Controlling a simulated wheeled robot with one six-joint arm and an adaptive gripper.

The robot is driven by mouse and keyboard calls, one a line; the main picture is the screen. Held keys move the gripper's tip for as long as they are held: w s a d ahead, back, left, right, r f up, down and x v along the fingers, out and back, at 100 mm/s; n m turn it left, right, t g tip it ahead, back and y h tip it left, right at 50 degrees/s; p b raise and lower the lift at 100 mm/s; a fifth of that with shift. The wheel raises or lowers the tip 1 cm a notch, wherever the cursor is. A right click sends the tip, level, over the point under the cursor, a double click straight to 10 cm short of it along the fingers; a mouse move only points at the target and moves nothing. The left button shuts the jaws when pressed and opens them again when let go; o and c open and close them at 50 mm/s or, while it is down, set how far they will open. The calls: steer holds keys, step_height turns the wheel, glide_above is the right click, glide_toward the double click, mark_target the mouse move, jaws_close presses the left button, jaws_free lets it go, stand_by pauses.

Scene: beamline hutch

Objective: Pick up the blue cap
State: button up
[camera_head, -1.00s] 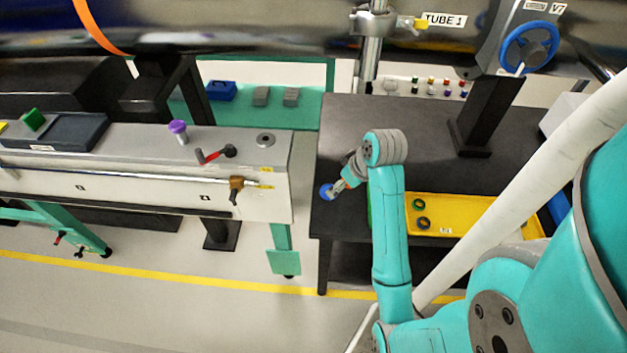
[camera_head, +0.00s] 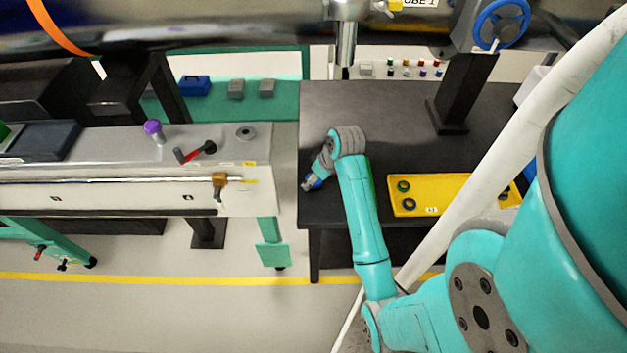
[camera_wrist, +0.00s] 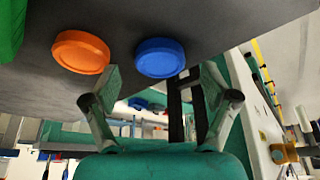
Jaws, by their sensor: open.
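The blue cap (camera_wrist: 160,57) is a short round disc on the dark table top, in the upper middle of the wrist view. In the head view only a blue sliver of the cap (camera_head: 316,184) shows beside my gripper (camera_head: 309,184), near the table's left edge. In the wrist view my gripper (camera_wrist: 160,78) is open, its two fingers apart with nothing held. The cap appears in line with the gap between the fingertips, which lie slightly to either side of it. Whether the fingers reach around it is unclear.
An orange cap (camera_wrist: 81,52) sits close beside the blue one, near one finger. A green object (camera_wrist: 11,30) is at the wrist view's left edge. A yellow tray (camera_head: 450,206) with rings lies right of my arm on the dark table (camera_head: 390,120). A grey bench (camera_head: 120,190) stands left, across a gap.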

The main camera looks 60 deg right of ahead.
steer(key=shift+w+f, duration=0.2)
steer(key=shift+f, duration=0.4)
steer(key=c, duration=0.9)
steer(key=shift+r, duration=0.1)
step_height(320, 180, up, 10)
steer(key=shift+f, duration=0.1)
